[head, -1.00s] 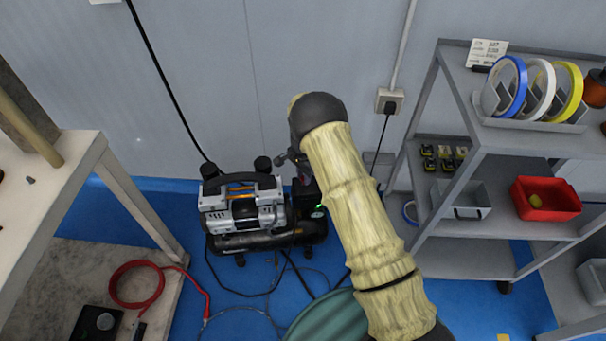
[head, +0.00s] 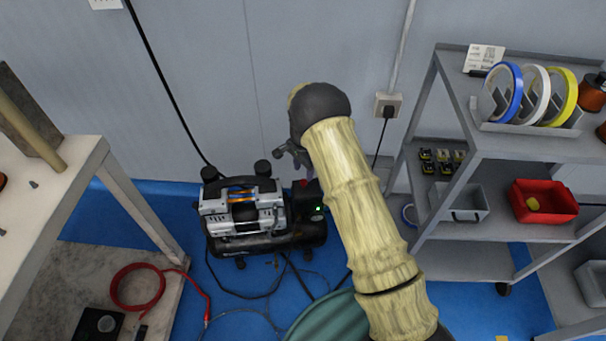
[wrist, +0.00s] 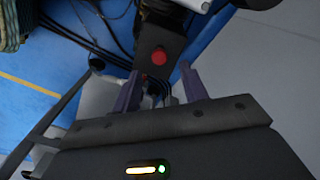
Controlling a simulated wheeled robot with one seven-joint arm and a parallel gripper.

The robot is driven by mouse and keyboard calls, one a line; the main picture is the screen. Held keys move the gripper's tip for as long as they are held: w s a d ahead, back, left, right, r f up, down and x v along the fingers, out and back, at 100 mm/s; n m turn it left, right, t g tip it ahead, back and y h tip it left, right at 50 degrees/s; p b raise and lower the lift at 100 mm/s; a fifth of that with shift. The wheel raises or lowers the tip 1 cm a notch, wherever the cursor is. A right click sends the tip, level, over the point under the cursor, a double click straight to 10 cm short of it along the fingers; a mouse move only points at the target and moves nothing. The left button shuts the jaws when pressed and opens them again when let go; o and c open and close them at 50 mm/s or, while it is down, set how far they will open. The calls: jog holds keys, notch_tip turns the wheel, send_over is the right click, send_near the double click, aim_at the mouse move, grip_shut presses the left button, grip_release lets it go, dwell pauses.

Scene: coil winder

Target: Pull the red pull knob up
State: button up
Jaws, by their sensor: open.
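The red pull knob (wrist: 159,57) shows in the wrist view on the face of a dark box (wrist: 171,43). In the head view a small reddish spot (head: 303,183) shows on the dark box at the right end of the compressor (head: 243,212), beside a green light. My gripper (wrist: 161,82) is open, with its two fingers apart and nothing between them. In the wrist view the knob lies beyond the fingertips, roughly in line with the gap. In the head view my gripper (head: 289,155) is partly hidden behind my arm, above the compressor's right end.
A grey shelf cart (head: 470,163) with tape rolls and a red bin (head: 545,201) stands to the right. A workbench (head: 62,190) stands at the left. A green round container (head: 328,318) is below my arm. Cables lie on the blue floor.

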aim_at(304, 181)
notch_tip(304, 181, up, 13)
jog(key=p, duration=0.2)
jog(key=shift+f, duration=0.15)
dwell(0.3)
jog(key=s+d+r+n+t, duration=0.1)
jog(key=s+d+r+n, duration=0.25)
jog(key=s+d, duration=0.4)
jog(key=s+d+r+n+t, duration=0.1)
jog(key=s+d+r+n, duration=0.3)
jog(key=s, duration=0.6)
jog(key=s+d+r+n+t, duration=0.1)
jog(key=s+d+r+n, duration=0.1)
jog(key=s+d+r, duration=0.55)
jog(key=w+p+v, duration=0.2)
jog(key=p+v, duration=1)
jog(key=p, duration=0.2)
jog(key=w+a+r+p+v, duration=0.1)
jog(key=w+p+v, duration=0.1)
jog(key=p+v, duration=1)
jog(key=shift+a+r+p, duration=0.2)
jog(key=shift+r+p, duration=0.25)
jog(key=shift+p, duration=0.6)
jog(key=shift+w, duration=0.1)
